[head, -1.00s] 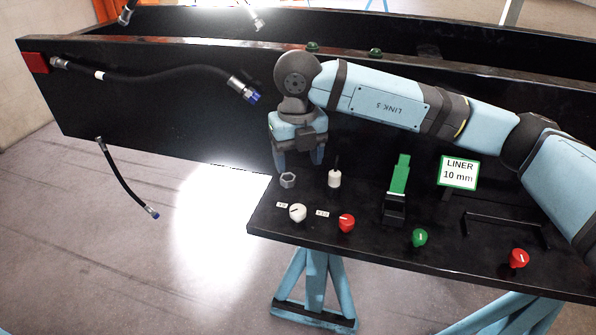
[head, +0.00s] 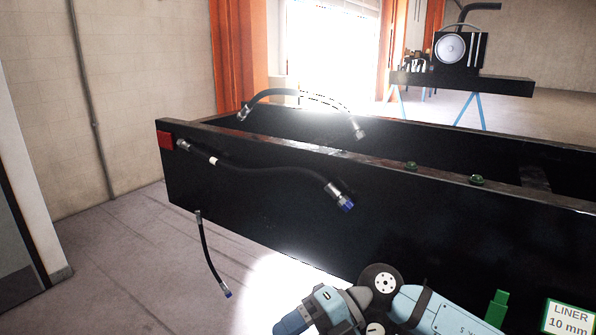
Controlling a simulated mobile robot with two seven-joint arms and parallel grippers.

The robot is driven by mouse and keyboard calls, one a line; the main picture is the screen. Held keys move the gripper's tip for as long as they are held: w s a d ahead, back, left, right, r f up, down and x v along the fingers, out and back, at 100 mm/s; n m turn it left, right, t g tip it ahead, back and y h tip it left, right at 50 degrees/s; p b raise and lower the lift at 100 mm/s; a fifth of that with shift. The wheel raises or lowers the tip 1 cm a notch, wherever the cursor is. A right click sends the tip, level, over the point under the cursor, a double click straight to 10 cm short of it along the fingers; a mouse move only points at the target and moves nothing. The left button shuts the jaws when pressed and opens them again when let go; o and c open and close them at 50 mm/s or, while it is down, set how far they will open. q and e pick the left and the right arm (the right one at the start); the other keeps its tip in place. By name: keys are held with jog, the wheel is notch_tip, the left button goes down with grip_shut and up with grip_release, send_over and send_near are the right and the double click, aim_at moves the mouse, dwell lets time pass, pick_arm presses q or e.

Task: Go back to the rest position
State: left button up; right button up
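My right arm comes in at the bottom right in light blue and dark grey. Its gripper (head: 292,322) points down and left at the bottom edge, in front of the black beam, with the fingers partly cut off or hidden. I cannot tell whether it is open or shut, and no held object shows. My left gripper is not in view. A black hose (head: 262,170) with a blue-capped end hangs along the beam's front face (head: 440,235). A short hose (head: 208,255) hangs below the beam, and another hose (head: 300,93) arches over its top.
A white sign (head: 569,319) reading "LINER 10 mm" and a green upright part (head: 496,308) stand at the lower right. A machine with a round face (head: 452,49) sits on a far bench (head: 505,86). The floor at left (head: 130,265) is clear.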

jog(key=d+f+m+t+h+p, duration=0.1)
jog(key=d+f+m+t+h, duration=0.1)
jog(key=d+f+m+t, duration=0.65)
jog(key=s+f+m+t+h+p, duration=0.15)
jog(key=m+t, duration=0.45)
jog(key=m, duration=0.7)
jog(key=d+f+m+t+h+p, duration=0.1)
jog(key=d+f+m+t+h, duration=0.1)
jog(key=d+f+m+t, duration=0.5)
jog(key=s+d+f+m+g+h, duration=0.2)
jog(key=s+f+m, duration=0.1)
jog(key=s+f, duration=0.2)
jog(key=s+d+f+m+g+h+p, duration=0.1)
jog(key=s+d+f+m+g+h, duration=0.1)
jog(key=s+f+m, duration=0.2)
jog(key=s+f, duration=0.1)
jog(key=s, duration=0.1)
jog(key=shift+s+f, duration=0.15)
jog(key=shift+s, duration=0.2)
jog(key=shift+g, duration=0.25)
jog(key=shift+c, duration=0.5)
